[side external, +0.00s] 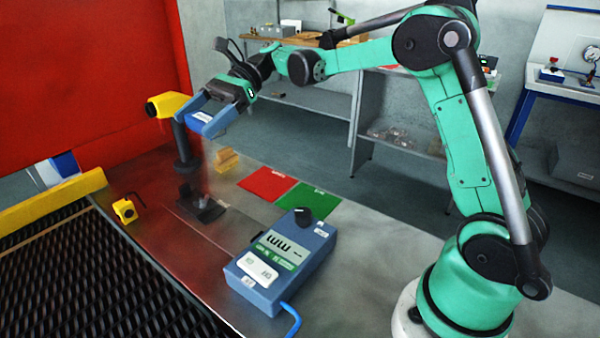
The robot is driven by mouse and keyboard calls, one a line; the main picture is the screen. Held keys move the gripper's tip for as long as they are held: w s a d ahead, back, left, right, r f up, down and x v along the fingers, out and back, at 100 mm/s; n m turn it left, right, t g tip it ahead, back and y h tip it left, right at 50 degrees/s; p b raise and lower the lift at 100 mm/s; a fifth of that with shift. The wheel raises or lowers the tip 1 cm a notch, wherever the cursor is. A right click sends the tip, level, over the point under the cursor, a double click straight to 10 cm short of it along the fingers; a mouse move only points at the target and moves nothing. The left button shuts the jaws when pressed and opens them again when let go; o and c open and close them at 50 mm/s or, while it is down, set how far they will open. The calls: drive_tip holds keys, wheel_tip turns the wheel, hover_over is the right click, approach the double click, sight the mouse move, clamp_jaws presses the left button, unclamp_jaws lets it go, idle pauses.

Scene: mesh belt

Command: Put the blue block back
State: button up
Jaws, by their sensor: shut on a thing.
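My gripper (206,120) hangs at the end of the outstretched arm, upper left of centre in the side view. It is shut on the blue block (202,117), which carries a small white label. The block is held well above the metal table. In the picture it lies just right of a yellow head (168,105) on a dark post (182,143); I cannot tell whether they touch. A red mat (267,184) and a green mat (306,199) lie side by side on the table, both bare.
A blue meter box (281,262) with a knob and cable stands at the front. A yellow-orange block (228,160) and a small yellow piece (125,210) sit on the table. A dark fixture (203,209) stands below the gripper. The mesh belt (85,280) and yellow rail (50,202) are at left.

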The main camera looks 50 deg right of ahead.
sight(227, 226)
drive_tip(key=shift+s+d+f+n+g, duration=0.2)
drive_tip(key=shift+f+n+g, duration=0.15)
drive_tip(key=shift+n+g, duration=0.3)
wheel_tip(227, 226, down, 20)
drive_tip(key=shift+r, duration=0.2)
drive_tip(key=shift+f, duration=0.15)
drive_tip(key=o, duration=1.5)
